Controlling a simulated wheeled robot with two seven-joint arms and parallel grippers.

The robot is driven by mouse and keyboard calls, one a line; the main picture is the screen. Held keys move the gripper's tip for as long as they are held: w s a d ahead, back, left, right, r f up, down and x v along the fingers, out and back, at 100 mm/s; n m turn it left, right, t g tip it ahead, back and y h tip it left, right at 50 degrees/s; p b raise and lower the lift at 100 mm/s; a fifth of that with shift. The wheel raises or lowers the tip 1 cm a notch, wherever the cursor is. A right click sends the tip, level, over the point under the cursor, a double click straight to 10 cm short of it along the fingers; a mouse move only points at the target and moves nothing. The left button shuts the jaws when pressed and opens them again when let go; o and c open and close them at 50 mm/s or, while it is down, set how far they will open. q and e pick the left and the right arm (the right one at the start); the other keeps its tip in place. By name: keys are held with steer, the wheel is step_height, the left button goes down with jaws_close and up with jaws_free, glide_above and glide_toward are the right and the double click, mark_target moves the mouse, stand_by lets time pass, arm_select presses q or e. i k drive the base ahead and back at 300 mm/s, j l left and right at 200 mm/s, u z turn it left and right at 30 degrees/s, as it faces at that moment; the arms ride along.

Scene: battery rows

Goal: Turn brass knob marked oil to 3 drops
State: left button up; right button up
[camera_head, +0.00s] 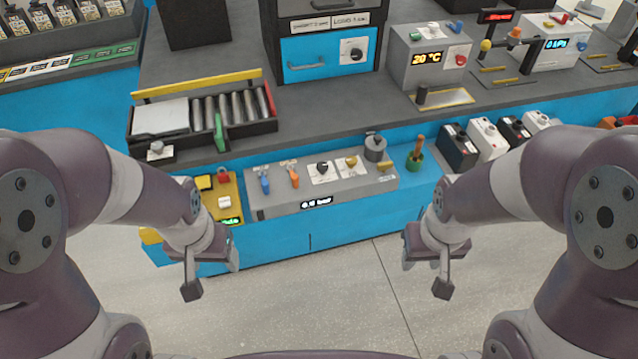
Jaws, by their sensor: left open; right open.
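The brass knob (351,161) sits on a small white dial plate on the grey control panel (275,207), right of a black knob (322,167). Its markings are too small to read. My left gripper (212,272) is open and empty in front of the bench, below and left of the panel. My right gripper (426,270) is open and empty, below and right of the panel. Both are apart from the knob, and nothing covers it.
A blue lever (264,184) and an orange lever (293,178) stand left of the knobs. A grey cylinder (375,147) and a small brass piece (385,166) are to the right.

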mark_target(351, 161)
steer(key=i+j+z, duration=0.15)
steer(key=i+z, duration=0.25)
steer(key=i+j+z, duration=0.15)
steer(key=z, duration=0.25)
steer(key=i+j+z, duration=0.15)
steer(key=j+z, duration=0.3)
